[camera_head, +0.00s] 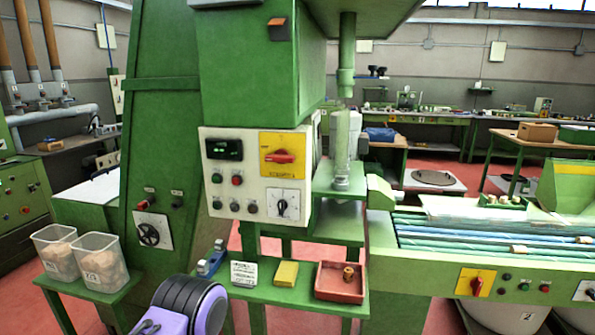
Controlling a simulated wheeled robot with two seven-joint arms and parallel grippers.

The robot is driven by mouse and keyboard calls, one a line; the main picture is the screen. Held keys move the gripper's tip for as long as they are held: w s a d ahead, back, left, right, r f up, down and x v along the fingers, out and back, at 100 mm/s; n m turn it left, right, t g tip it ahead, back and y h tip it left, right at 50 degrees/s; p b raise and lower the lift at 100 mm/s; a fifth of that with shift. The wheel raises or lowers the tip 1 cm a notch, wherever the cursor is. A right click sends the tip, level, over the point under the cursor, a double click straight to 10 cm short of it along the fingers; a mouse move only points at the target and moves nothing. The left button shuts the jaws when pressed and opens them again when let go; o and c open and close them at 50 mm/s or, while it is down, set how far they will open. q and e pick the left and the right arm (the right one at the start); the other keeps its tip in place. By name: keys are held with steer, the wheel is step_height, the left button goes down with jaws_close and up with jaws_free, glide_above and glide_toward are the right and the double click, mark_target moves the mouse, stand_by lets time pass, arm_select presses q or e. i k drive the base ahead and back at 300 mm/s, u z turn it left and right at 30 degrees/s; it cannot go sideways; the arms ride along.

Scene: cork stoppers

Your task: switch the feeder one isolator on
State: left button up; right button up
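A yellow isolator plate (283,142) with a red rotary handle (281,157) is on the white control panel of the green machine at centre. Its handle lies roughly horizontal. Lettering under it is too small to read surely. A second yellow isolator plate (474,283) with a red handle, turned closer to upright, is on the front of the green conveyor unit at lower right. I cannot tell from the labels which one is feeder one. A purple and black arm part of mine shows at the bottom, well below the centre panel. Neither gripper can be made out.
The control panel also holds a dark display (224,150), several buttons and a black rotary switch (283,204). Below, a green shelf carries a yellow block (286,274) and a red tray (339,283). Two clear bins (100,262) of stoppers stand at left.

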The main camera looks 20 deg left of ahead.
mark_target(281, 156)
steer(key=i, duration=0.45)
steer(key=u, duration=0.8)
